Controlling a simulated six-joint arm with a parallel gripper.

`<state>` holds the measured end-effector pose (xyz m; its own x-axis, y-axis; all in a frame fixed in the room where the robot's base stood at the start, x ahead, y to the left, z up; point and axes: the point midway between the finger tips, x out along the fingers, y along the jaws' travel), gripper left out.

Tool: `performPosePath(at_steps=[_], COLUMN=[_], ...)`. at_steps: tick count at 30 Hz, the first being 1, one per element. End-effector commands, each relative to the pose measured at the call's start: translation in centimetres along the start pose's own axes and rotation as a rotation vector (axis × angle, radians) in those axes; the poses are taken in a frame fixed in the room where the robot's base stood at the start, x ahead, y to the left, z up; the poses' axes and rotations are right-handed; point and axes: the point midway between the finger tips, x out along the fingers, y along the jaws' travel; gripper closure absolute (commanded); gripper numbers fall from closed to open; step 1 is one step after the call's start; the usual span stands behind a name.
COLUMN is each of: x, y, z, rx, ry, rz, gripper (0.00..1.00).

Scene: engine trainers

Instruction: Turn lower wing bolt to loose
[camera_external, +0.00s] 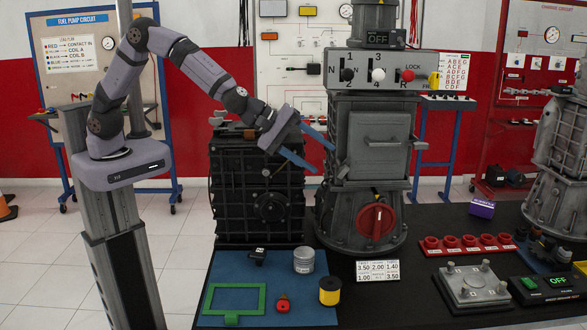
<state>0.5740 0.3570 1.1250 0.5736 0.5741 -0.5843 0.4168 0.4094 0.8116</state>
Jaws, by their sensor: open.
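My gripper (324,159) has two blue fingers spread apart with nothing between them. It points right and down at the left side of a grey machine housing (352,208). The housing has a square door (386,150) with a handle on it. A small grey piece (343,172) at the left edge of the door, close to the fingertips, looks like a wing bolt. It is too small to tell whether it is the lower one or how it is turned. I cannot tell whether the fingers touch it.
A black ribbed box (256,195) stands left of the housing, below my wrist. A red knob (376,220) is low on the housing; a panel with colored knobs (380,64) is above the door.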

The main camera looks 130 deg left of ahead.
Motion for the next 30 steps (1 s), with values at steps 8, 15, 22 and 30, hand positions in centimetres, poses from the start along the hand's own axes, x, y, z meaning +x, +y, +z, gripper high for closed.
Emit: performPosePath(at_steps=[8,15,22,30], x=[0.5,2.9,5.5,7.1], y=[0.0,-0.1,0.0,0.0], z=[0.0,0.0,-0.1,0.0], rx=[-0.009,-0.006,-0.006,-0.005], ry=[-0.001,0.000,0.000,0.000], rz=[-0.002,-0.003,-0.002,-0.001], gripper=[0.47,0.47,0.47,0.47])
